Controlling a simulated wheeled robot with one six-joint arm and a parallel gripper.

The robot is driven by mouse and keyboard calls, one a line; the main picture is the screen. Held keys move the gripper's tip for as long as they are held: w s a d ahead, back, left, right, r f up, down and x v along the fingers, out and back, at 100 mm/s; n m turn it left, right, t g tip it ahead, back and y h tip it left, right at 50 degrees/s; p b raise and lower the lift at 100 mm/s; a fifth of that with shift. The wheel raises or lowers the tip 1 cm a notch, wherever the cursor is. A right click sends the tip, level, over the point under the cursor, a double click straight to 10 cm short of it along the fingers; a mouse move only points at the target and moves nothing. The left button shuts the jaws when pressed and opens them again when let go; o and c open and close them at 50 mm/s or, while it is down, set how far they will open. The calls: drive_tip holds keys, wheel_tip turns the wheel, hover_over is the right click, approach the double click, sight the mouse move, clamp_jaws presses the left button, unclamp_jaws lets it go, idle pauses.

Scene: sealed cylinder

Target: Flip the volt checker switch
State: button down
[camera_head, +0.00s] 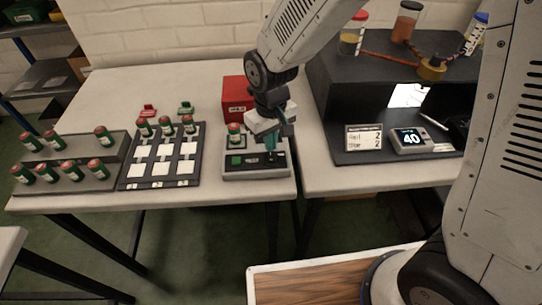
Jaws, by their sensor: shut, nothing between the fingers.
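The volt checker (257,173) is a light grey box with a dark top panel near the front right edge of the left table. A green display or light (237,161) shows on its top left. A green cylinder with a red cap (235,134) stands upright at the back left of the checker. My gripper (270,156) points down over the right part of the checker's top, shut and empty. The switch cannot be made out; the gripper may cover it. Whether the fingertips touch the panel cannot be told.
A red box (237,99) stands behind the checker. A dark tray with white squares (160,165) holds several capped cylinders, and a grey stepped rack (70,160) holds more.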

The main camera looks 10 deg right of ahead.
drive_tip(key=shift+f, duration=0.9)
idle(0.4)
drive_tip(key=shift+r, duration=3.5)
drive_tip(key=s+d+r+m, duration=0.2)
drive_tip(key=s+d+r, duration=0.5)
drive_tip(key=s+d, duration=0.2)
drive_tip(key=s+d+r+m+t, duration=0.1)
drive_tip(key=s+d+r+m, duration=0.2)
drive_tip(key=s+d+r, duration=0.5)
drive_tip(key=s+d, duration=0.2)
drive_tip(key=d, duration=0.1)
drive_tip(key=shift+s+d+r+m, duration=0.15)
drive_tip(key=shift+s+d+m, duration=0.15)
drive_tip(key=shift+d, duration=0.1)
